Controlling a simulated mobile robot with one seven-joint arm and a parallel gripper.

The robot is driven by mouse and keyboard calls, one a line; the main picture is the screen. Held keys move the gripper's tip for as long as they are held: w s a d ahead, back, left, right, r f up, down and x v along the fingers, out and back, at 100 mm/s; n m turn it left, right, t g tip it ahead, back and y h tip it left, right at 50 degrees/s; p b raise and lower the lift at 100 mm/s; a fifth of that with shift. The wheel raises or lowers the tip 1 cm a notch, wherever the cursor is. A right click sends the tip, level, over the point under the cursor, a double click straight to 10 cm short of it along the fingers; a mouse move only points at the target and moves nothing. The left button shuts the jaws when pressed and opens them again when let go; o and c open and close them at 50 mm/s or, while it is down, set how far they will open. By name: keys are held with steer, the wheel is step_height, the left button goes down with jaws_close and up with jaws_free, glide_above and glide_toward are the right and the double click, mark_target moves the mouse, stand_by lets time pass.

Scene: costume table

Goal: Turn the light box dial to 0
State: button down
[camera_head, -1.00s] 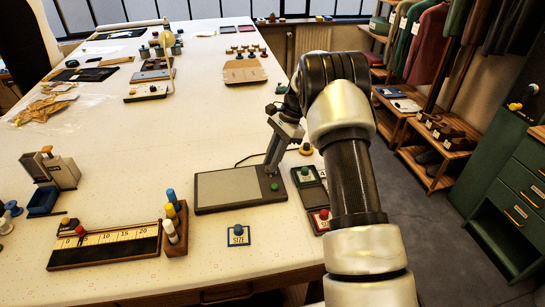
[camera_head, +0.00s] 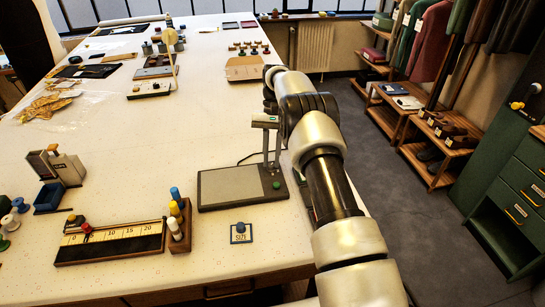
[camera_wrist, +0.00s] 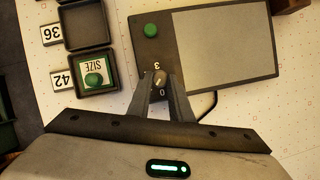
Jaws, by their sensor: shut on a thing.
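The light box (camera_head: 230,188) is a dark-framed slab with a grey panel near the table's right edge; it also shows in the wrist view (camera_wrist: 225,48). A green knob (camera_wrist: 151,30) sits on its frame. The small pale dial (camera_wrist: 160,78) is at the frame's edge in the wrist view, between printed marks 3 and 0. My gripper (camera_wrist: 160,84) is shut on the dial, one finger on each side. Which mark the dial points to is unclear. In the head view my gripper (camera_head: 272,163) reaches down at the box's right end, and the dial is hidden.
Small dark trays (camera_wrist: 97,75) with number cards lie beside the box in the wrist view. Clear table lies left of the box.

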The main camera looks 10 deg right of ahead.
steer(key=n, duration=0.1)
steer(key=n+h, duration=0.1)
steer(key=n, duration=0.2)
steer(key=shift+a+n+h, duration=0.25)
steer(key=shift+n+h, duration=0.05)
steer(key=shift+h, duration=0.1)
steer(key=shift+a+n+h, duration=0.15)
steer(key=shift+n+h, duration=0.45)
steer(key=shift+n, duration=1.1)
steer(key=c, duration=1.6)
jaws_free()
step_height(320, 180, up, 10)
